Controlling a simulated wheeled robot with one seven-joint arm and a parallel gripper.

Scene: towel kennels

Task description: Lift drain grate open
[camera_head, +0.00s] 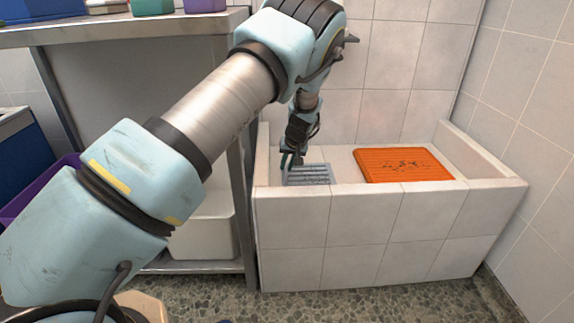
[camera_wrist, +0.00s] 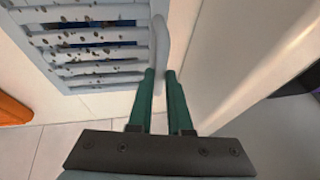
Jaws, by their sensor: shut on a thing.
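The drain grate (camera_head: 308,175) is a light grey slatted panel with dark specks at the left end of the tiled tub. In the wrist view the grate (camera_wrist: 85,73) fills the upper left, with a raised handle bar (camera_wrist: 159,45) along its right side. My gripper (camera_head: 289,160) reaches down into the tub at the grate's left side. In the wrist view its two green fingers (camera_wrist: 161,73) are close together around the lower part of the handle. Dark gaps show between the slats. I cannot tell whether the grate is tilted.
An orange slatted mat (camera_head: 403,165) lies to the right of the grate in the tub (camera_head: 375,235). The tub's tiled walls stand close around the gripper. A metal table (camera_head: 130,28) with coloured bins on it stands at the left.

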